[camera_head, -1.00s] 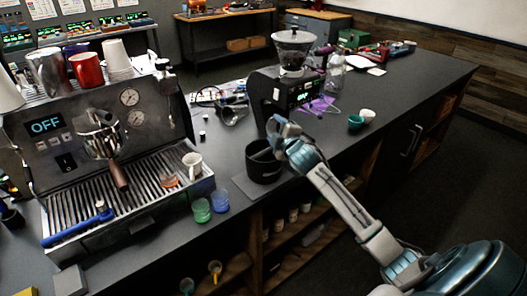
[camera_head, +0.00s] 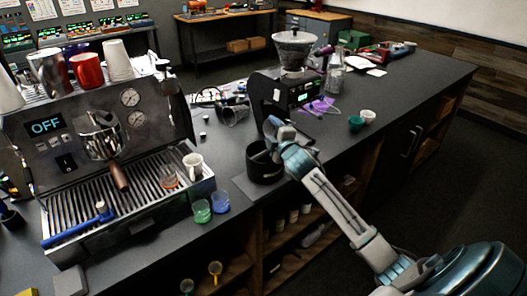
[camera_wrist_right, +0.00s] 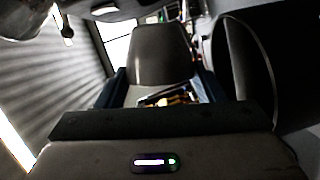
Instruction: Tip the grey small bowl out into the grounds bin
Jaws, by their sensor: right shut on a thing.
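The grounds bin (camera_head: 263,168) is a black open cylinder with a bar across its mouth, standing on the counter right of the espresso machine. My right gripper (camera_head: 272,130) is above the bin's back rim, apart from it. In the right wrist view a grey, rounded shape (camera_wrist_right: 160,52) sits between the dark blue fingers; it appears to be the grey small bowl, held shut. Its inside and contents are hidden, and I cannot clearly make it out in the head view. A dark round-mouthed shape (camera_wrist_right: 247,68) at the right of the wrist view looks like the bin. My left gripper is not in view.
The espresso machine (camera_head: 60,148) stands left, with green (camera_head: 201,211) and blue (camera_head: 220,202) cups before it. The grinder (camera_head: 293,50) stands just behind my gripper. Green (camera_head: 356,123) and white (camera_head: 368,116) small bowls are to the right.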

